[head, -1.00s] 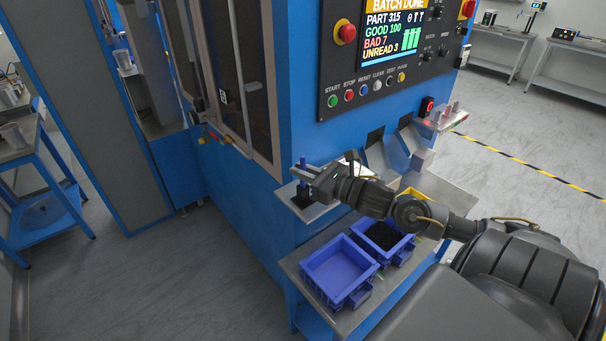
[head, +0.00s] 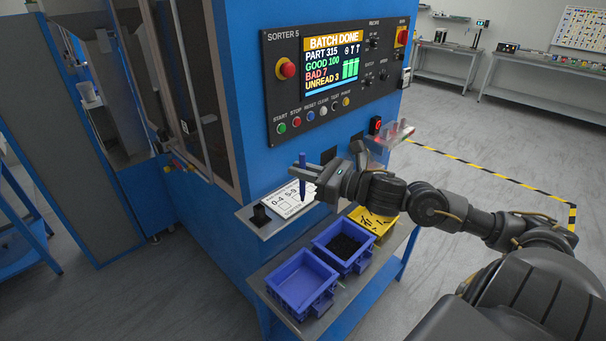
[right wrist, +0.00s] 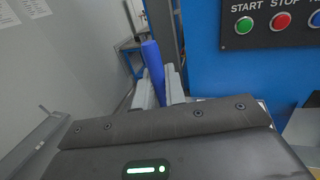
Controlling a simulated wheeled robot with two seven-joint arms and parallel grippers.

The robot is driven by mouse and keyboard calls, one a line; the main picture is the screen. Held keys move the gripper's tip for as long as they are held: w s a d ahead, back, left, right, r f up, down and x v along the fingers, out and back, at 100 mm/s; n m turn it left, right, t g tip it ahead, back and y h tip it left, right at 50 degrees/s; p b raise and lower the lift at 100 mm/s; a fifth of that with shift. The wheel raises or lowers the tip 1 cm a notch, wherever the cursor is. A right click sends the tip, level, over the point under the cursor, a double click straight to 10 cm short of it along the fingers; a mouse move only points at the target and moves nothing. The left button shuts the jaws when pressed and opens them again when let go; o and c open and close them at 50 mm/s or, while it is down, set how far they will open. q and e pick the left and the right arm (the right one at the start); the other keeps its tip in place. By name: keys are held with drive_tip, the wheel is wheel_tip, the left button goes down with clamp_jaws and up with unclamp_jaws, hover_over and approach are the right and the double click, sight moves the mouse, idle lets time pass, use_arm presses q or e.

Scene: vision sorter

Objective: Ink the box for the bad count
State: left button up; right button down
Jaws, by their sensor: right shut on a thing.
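A blue marker (head: 302,180) stands near upright between the fingers of my right gripper (head: 308,171), tip down; its blue body also shows in the right wrist view (right wrist: 153,68). My right gripper is shut on it. A white card (head: 285,207) with boxes, two labelled 0-4 and 5-9, lies on the small shelf below; the marker's tip is over its right part. I cannot tell whether it touches. My gripper hides some of the card. The screen (head: 334,62) reads BATCH DONE, GOOD 100, BAD 7, UNREAD 3. My left gripper is not in view.
A black holder (head: 260,215) stands empty left of the card. Below are an empty blue bin (head: 292,262), a blue bin with black contents (head: 322,237) and a yellow bin (head: 370,217). The button panel (head: 282,128) is above the shelf.

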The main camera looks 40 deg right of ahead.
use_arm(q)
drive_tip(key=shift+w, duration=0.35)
use_arm(e)
drive_tip(key=shift+w+a, duration=0.1)
drive_tip(key=shift+w, duration=0.05)
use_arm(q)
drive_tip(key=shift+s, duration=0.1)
use_arm(e)
drive_tip(key=shift+a, duration=0.1)
